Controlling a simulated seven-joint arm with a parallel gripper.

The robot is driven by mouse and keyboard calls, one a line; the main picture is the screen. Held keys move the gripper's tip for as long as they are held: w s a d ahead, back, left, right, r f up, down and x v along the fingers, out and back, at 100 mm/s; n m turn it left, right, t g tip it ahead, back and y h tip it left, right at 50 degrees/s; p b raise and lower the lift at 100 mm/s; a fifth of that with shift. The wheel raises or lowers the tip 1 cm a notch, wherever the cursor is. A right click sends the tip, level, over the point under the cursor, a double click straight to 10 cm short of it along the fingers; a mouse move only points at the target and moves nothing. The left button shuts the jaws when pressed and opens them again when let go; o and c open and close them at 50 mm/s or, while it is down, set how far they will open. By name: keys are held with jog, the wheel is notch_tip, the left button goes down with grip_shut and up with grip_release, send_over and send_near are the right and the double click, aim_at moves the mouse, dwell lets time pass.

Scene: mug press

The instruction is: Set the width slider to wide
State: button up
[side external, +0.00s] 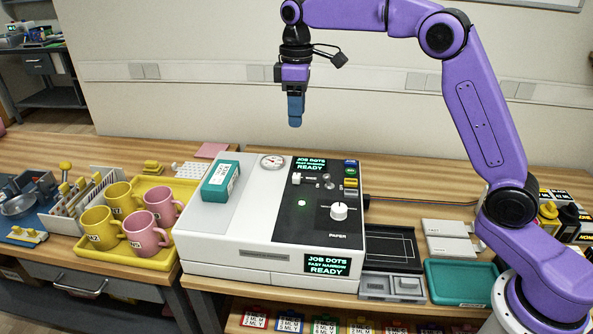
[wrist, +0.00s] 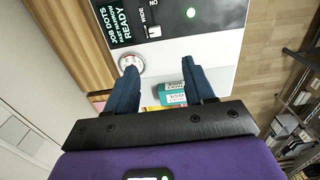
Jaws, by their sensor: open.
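The white press (side external: 240,230) stands on the bench with a black control panel (side external: 318,222) on its top right. A small pale slider knob (side external: 297,178) sits near the panel's upper left; I take it for the width slider. In the wrist view, a pale knob (wrist: 154,32) sits beside the word WIDE. The press screen (side external: 327,264) reads JOB DOTS, FAST NARROW, READY. My gripper (side external: 295,122) hangs high above the back of the press, apart from it. In the wrist view, my gripper (wrist: 159,68) is open and empty.
A teal box (side external: 221,181) lies on the press's left top, near a round gauge (side external: 272,162). A white dial (side external: 339,211) stands on the panel. A yellow tray (side external: 125,257) with several mugs is at left. A teal tray (side external: 462,291) is at right.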

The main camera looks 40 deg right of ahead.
jog(key=w, duration=0.1)
send_near(296, 175)
notch_tip(296, 175, down, 9)
jog(key=shift+r, duration=0.2)
dwell(0.4)
